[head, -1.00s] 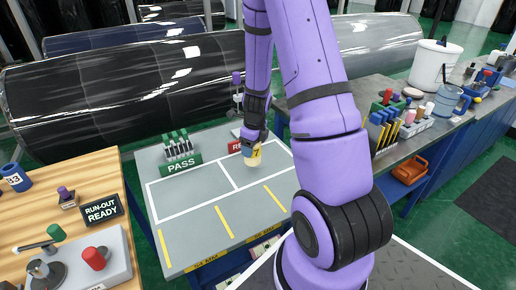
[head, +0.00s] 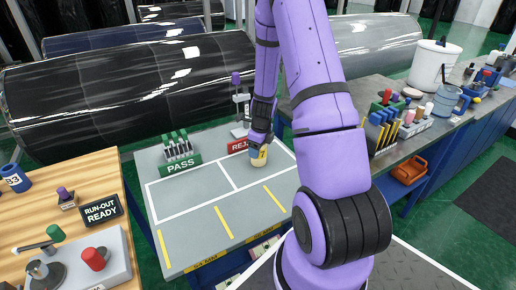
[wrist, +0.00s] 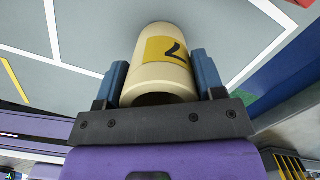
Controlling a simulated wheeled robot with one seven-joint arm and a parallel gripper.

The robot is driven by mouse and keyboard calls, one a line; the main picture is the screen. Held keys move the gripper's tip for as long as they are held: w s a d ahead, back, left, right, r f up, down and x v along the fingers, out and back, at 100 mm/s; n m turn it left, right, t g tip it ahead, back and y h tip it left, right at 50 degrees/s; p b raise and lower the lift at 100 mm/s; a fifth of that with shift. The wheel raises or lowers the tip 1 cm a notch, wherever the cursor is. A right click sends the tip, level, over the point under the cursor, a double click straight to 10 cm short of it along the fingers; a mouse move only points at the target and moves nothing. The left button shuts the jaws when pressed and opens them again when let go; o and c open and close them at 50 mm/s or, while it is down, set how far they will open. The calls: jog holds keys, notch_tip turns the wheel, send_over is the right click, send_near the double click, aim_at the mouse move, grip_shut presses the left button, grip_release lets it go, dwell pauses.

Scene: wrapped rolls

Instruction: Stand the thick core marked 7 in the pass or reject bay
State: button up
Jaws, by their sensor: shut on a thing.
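The thick core (head: 258,159) is a cream hollow cylinder with a yellow label marked 7; the label shows clearly in the wrist view (wrist: 165,50). My gripper (head: 259,143) is shut on it, with one blue finger on each side in the wrist view (wrist: 161,78). The core is at the right-hand white-outlined bay (head: 276,153), in front of the red reject sign (head: 238,146). I cannot tell whether its base touches the grey table. The left bay (head: 190,188), in front of the green PASS sign (head: 181,166), is empty.
A rack of green-topped pieces (head: 177,146) stands behind the PASS sign. A stand with a purple top (head: 236,80) rises behind the reject sign. Yellow strips (head: 224,223) mark the front of the table. A wooden bench (head: 85,180) is at left, a cluttered workbench at right.

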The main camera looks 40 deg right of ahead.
jog(key=shift+f, duration=0.15)
jog(key=o, duration=1)
